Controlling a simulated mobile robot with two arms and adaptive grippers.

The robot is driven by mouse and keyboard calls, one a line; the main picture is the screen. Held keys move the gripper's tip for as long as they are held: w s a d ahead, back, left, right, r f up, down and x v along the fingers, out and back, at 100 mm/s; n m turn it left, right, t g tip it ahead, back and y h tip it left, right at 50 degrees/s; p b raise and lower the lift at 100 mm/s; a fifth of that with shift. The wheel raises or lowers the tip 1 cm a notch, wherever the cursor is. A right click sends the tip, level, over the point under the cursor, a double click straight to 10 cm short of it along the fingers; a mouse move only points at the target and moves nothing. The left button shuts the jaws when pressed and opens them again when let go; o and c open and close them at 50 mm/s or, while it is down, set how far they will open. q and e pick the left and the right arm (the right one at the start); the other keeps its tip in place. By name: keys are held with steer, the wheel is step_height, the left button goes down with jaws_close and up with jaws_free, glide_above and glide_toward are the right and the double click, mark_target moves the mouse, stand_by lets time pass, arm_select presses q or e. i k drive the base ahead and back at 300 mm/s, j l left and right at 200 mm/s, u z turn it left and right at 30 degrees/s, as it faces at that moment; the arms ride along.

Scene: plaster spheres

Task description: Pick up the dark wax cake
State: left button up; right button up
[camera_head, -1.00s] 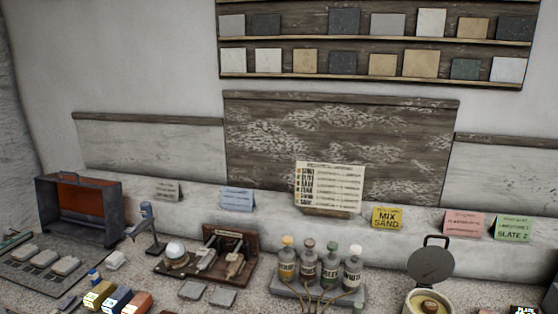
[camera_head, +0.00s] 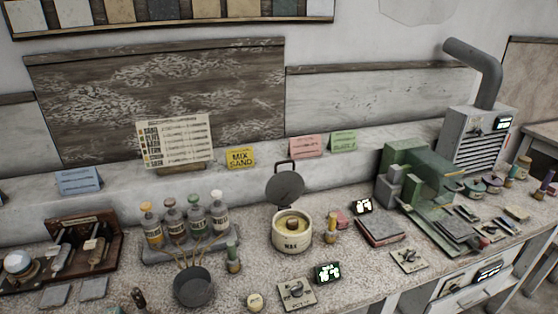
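I cannot clearly pick out a dark wax cake. A cream pot marked WAX (camera_head: 292,241) stands open mid-bench, its dark round lid (camera_head: 285,188) raised behind it. Yellowish stuff with a brownish round piece (camera_head: 293,224) shows inside the pot; I cannot tell what that piece is. A small pale round piece (camera_head: 255,301) lies at the front of the bench. A small reddish piece (camera_head: 342,217) lies right of the pot. Neither of my grippers is in view.
Several bottles (camera_head: 188,222) stand on a rack left of the pot, with a dark pan (camera_head: 193,287) in front. A dial plate (camera_head: 296,293) lies at the front. A green machine (camera_head: 415,180) and a grey vented unit (camera_head: 476,140) stand at the right.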

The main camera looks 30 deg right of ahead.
mark_target(292, 223)
steer(key=i+l+z, duration=0.1)
steer(key=z, duration=0.85)
steer(key=i+j, duration=0.05)
steer(key=i, duration=0.05)
